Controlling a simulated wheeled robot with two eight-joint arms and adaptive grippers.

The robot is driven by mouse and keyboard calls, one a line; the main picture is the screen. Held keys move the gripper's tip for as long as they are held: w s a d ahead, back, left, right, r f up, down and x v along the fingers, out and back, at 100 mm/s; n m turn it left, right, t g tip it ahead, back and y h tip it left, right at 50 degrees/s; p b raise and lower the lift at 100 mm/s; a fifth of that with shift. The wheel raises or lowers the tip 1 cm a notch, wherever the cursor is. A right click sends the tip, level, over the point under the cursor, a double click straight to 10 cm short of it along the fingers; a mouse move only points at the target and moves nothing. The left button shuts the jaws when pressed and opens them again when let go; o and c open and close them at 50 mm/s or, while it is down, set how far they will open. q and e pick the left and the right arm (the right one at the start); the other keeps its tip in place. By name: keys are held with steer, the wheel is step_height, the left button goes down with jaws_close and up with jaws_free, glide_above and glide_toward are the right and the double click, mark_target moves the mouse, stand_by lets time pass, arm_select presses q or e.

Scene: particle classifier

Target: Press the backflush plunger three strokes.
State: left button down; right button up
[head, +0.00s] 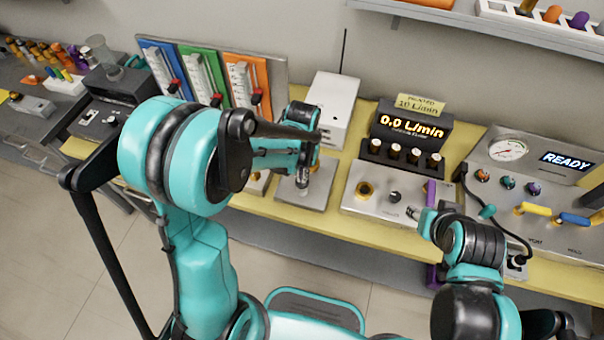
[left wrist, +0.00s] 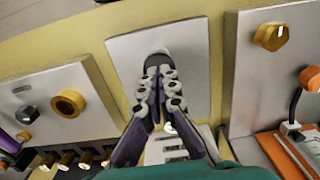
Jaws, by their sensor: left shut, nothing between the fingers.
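My left gripper (head: 302,180) is over a plain grey plate (head: 318,196) on the yellow bench in the head view. In the left wrist view my left gripper (left wrist: 160,62) is shut and empty, its fingertips together above the middle of the same plate (left wrist: 192,44). A small pale metal piece shows at the fingertips; I cannot tell whether it is the plunger or part of the gripper, nor whether they touch. The plunger is not clearly seen otherwise. My right gripper (head: 424,220) is near the front of the metal panel; its opening is unclear.
Right of the plate is a metal panel (head: 375,208) with a brass ring (head: 365,189) and a black knob. A white box (head: 333,108) stands behind the plate. A "0.0 L/min" display (head: 411,128) and a "READY" panel (head: 541,163) are further right. Coloured flowmeter boards (head: 205,75) stand left.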

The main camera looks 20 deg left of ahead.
arm_select(q)
steer(key=shift+f+b, duration=1.2)
steer(key=shift+f, duration=0.3)
steer(key=shift+r, duration=0.1)
arm_select(e)
step_height(320, 180, down, 2)
steer(key=shift+f, duration=0.1)
arm_select(q)
steer(key=shift+r, duration=0.1)
steer(key=shift+r+p, duration=0.35)
steer(key=shift+p, duration=0.1)
step_height(320, 180, up, 5)
steer(key=p, duration=0.3)
step_height(320, 180, up, 8)
steer(key=p, duration=0.2)
arm_select(e)
steer(key=r, duration=0.5)
steer(key=shift+s+r, duration=0.3)
steer(key=shift+r, duration=0.1)
arm_select(q)
steer(key=shift+r, duration=0.1)
steer(key=s+a+t+b, duration=0.4)
steer(key=s+t+b, duration=0.2)
steer(key=s, duration=0.6)
steer(key=shift+s+t+b, duration=0.15)
steer(key=shift+t+b, duration=0.25)
steer(key=shift+t, duration=0.2)
arm_select(e)
step_height(320, 180, down, 7)
